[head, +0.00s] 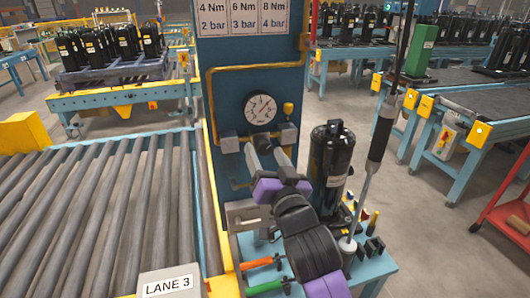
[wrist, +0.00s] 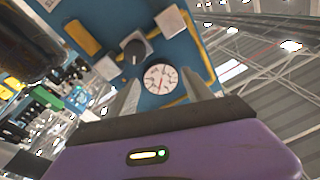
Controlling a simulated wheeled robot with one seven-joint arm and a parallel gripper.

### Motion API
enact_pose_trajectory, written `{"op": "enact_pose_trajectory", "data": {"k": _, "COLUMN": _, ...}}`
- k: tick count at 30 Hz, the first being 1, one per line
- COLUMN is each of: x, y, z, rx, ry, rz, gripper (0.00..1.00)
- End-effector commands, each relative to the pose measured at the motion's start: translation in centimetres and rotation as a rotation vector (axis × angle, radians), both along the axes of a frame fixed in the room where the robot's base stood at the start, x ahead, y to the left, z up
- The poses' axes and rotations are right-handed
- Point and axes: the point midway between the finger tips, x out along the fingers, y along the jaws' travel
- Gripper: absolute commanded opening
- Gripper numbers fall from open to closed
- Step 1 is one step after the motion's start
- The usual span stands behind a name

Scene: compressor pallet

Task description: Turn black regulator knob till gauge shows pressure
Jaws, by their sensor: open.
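The blue panel (head: 237,90) carries a round white gauge (head: 261,109) with a red needle; its reading is too small to tell. In the wrist view the gauge (wrist: 160,79) shows between my two fingers. The black regulator knob (wrist: 136,50) sits between two grey blocks, above the left fingertip in that view and apart from it. In the head view the knob (head: 262,141) is a small dark patch, partly hidden by my fingers. My gripper (head: 268,151) is open and empty in front of the knob; its pale fingers also show in the wrist view (wrist: 165,88).
A black compressor (head: 330,165) stands right of my gripper on a blue stand, beside a hanging tool (head: 380,130). Orange (head: 258,264) and green (head: 266,286) handles lie below. Roller conveyor (head: 90,210) fills the left. A yellow pipe (head: 212,110) frames the panel.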

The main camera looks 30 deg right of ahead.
Motion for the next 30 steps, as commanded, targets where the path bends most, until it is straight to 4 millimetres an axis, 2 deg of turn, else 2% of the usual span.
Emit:
{"op": "enact_pose_trajectory", "data": {"k": 1, "x": 0.2, "y": -1.2, "z": -1.2, "rx": 0.045, "ry": 0.034, "rz": -0.028, "gripper": 0.59}}
{"op": "enact_pose_trajectory", "data": {"k": 3, "x": 0.1, "y": -1.8, "z": -2.9, "rx": 0.095, "ry": 0.074, "rz": -0.047, "gripper": 0.59}}
{"op": "enact_pose_trajectory", "data": {"k": 6, "x": 0.1, "y": -2.0, "z": -3.5, "rx": 0.143, "ry": 0.089, "rz": -0.055, "gripper": 0.59}}
{"op": "enact_pose_trajectory", "data": {"k": 11, "x": 1.3, "y": -2.5, "z": -3.4, "rx": 0.159, "ry": 0.085, "rz": -0.054, "gripper": 0.59}}
{"op": "enact_pose_trajectory", "data": {"k": 21, "x": 6.0, "y": -4.2, "z": -3.4, "rx": 0.157, "ry": 0.085, "rz": -0.054, "gripper": 0.59}}
{"op": "enact_pose_trajectory", "data": {"k": 30, "x": 7.4, "y": -4.7, "z": -3.6, "rx": 0.153, "ry": 0.085, "rz": -0.052, "gripper": 0.59}}
